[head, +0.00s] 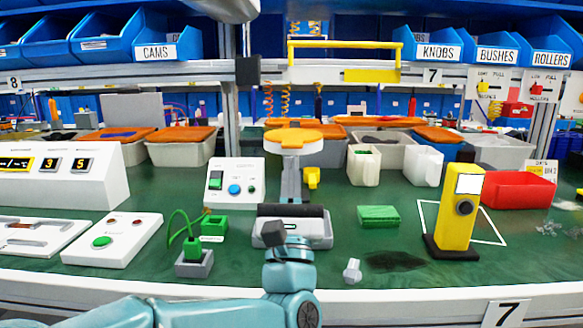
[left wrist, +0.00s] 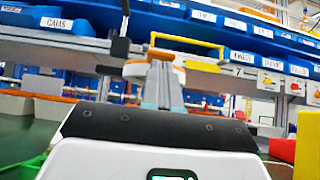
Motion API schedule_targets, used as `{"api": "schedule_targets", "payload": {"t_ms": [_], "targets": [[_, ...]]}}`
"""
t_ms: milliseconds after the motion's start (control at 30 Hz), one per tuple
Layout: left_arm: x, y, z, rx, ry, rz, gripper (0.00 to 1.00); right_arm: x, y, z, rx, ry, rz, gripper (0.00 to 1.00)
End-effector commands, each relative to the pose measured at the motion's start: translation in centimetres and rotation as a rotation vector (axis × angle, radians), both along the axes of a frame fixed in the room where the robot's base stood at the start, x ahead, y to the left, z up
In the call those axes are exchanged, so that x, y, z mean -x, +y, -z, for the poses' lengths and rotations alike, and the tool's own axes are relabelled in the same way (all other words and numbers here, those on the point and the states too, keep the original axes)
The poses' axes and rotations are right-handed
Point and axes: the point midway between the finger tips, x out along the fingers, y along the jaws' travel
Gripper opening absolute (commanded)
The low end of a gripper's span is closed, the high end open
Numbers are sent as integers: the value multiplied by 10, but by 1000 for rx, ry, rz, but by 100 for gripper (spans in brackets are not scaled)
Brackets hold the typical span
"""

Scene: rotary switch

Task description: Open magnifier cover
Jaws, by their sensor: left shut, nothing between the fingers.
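The magnifier (head: 291,190) stands upright in the middle of the bench, with a grey stem and a round white head. An orange round cover (head: 294,137) lies flat on top of the head and looks closed. My left gripper (head: 272,229) is shut and empty, low in front of the magnifier's base and well below the cover. My right gripper is not in view.
A white switch box (head: 235,183) and green plug (head: 191,246) stand left; a green block (head: 379,216) and yellow instrument (head: 460,210) stand right. Shelves with blue bins cross behind.

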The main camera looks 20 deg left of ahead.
Motion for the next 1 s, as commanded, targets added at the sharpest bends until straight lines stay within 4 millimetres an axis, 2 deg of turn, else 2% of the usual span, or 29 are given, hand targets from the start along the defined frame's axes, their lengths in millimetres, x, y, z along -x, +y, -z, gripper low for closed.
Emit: {"api": "schedule_targets", "payload": {"t_ms": [200,567,867,1000], "targets": [[-7,2,-6,0,0,0,0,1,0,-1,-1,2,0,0],[-8,2,-8,2,8,1,0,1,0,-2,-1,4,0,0],[-6,2,-22,23,77,2,0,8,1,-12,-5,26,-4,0],[-5,1,-36,43,140,3,0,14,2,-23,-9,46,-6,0]]}}
